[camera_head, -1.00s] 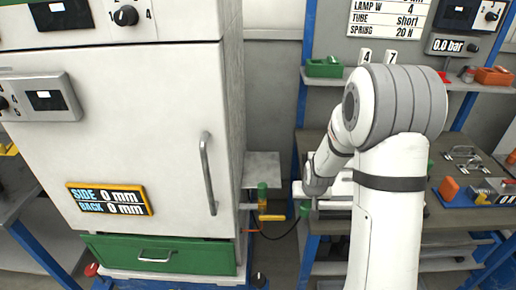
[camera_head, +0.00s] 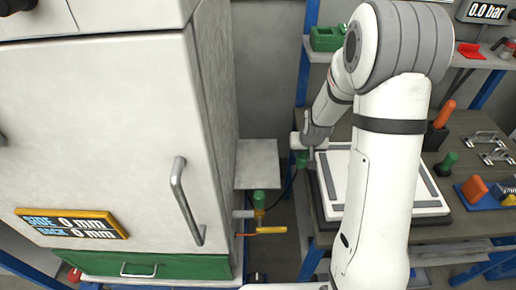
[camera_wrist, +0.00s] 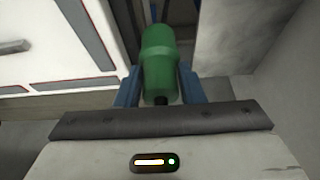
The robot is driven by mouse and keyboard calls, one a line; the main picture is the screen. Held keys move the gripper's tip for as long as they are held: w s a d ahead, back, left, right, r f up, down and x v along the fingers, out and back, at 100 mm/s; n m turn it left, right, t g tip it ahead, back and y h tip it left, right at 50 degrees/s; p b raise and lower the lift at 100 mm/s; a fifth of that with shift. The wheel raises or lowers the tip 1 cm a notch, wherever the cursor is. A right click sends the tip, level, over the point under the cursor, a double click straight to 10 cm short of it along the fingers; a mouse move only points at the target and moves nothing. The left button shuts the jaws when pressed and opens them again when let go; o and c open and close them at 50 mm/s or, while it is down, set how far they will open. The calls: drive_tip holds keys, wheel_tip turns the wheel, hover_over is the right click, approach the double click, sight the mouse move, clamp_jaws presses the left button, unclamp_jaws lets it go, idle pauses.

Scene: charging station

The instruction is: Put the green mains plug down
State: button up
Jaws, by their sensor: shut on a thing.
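The green mains plug (camera_wrist: 160,62) is held between the two blue fingers of my gripper (camera_wrist: 160,90) in the wrist view. In the head view the plug (camera_head: 302,160) shows as a small green piece at the end of my gripper (camera_head: 304,152), with a dark cable hanging from it to the lower left. My gripper is at the left edge of the workbench, close beside the white board with grey strips (camera_head: 335,178). I cannot tell whether the plug touches anything below it.
A white cabinet (camera_head: 100,110) with a handle stands left. A grey shelf (camera_head: 258,165) juts out between cabinet and bench, above a green-topped valve (camera_head: 259,197) and yellow lever (camera_head: 272,230). Tools and blocks fill the bench's right side. A green bin (camera_head: 325,38) sits on the shelf behind.

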drive_tip(key=w+a+r+n+y+b, duration=0.15)
drive_tip(key=w+a+n+b, duration=0.25)
drive_tip(key=w+a+b, duration=1.05)
drive_tip(key=f, duration=0.6)
drive_tip(key=f+b, duration=0.1)
drive_tip(key=f, duration=0.1)
drive_tip(key=shift+s+d+f, duration=0.1)
drive_tip(key=shift+s+f, duration=0.15)
drive_tip(key=shift+f, duration=0.15)
drive_tip(key=shift+f, duration=0.1)
drive_tip(key=o, duration=1)
